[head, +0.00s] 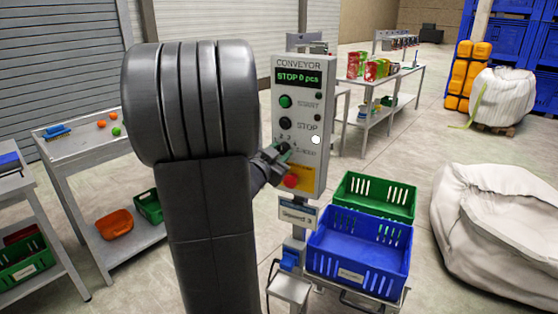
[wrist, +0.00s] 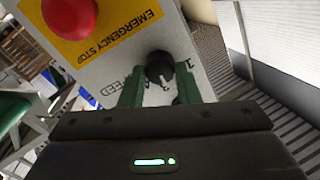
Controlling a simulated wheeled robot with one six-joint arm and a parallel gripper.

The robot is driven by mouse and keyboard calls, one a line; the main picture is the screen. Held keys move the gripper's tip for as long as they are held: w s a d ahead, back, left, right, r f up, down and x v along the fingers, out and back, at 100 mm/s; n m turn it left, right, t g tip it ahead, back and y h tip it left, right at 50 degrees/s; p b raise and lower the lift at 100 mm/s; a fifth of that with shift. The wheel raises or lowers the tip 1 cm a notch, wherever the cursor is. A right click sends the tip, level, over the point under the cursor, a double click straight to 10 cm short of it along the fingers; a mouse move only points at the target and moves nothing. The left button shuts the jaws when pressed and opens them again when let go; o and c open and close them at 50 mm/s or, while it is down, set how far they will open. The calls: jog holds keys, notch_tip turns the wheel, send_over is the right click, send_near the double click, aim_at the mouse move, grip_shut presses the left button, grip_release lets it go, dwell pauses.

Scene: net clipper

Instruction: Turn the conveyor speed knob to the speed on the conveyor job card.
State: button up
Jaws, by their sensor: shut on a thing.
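The grey conveyor control box (head: 316,140) stands on a post. Its green display (head: 299,78) reads "STOP 0 pcs". The dark speed knob (wrist: 159,68) sits low on the panel, beside the yellow emergency stop plate. My gripper (wrist: 158,88) has its two green fingers shut on the knob, one on each side. In the head view my gripper (head: 279,152) reaches the panel from the left and hides most of the knob. Which number the knob points to I cannot tell. A white card (head: 298,214) hangs below the box; its small print seems to end in 3.
The red emergency stop button (head: 291,181) is just below my gripper; it also shows in the wrist view (wrist: 69,16). The START button (head: 285,101) and STOP button (head: 285,123) are above. A blue crate (head: 345,270) and a green crate (head: 405,195) stand below right.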

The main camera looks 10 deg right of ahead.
jog(key=shift+f+m+b, duration=0.1)
jog(key=shift+m+b, duration=0.95)
jog(key=shift+m, duration=0.55)
jog(key=o, duration=1)
jog(key=shift+s, duration=0.15)
jog(key=v, duration=1.3)
jog(key=shift+s+a+b, duration=0.2)
jog(key=shift+s+b, duration=0.05)
jog(key=shift+b, duration=0.15)
jog(key=shift+w, duration=0.1)
jog(key=x, duration=1.3)
jog(key=shift+w+d+p, duration=0.25)
jog(key=shift+p, duration=0.1)
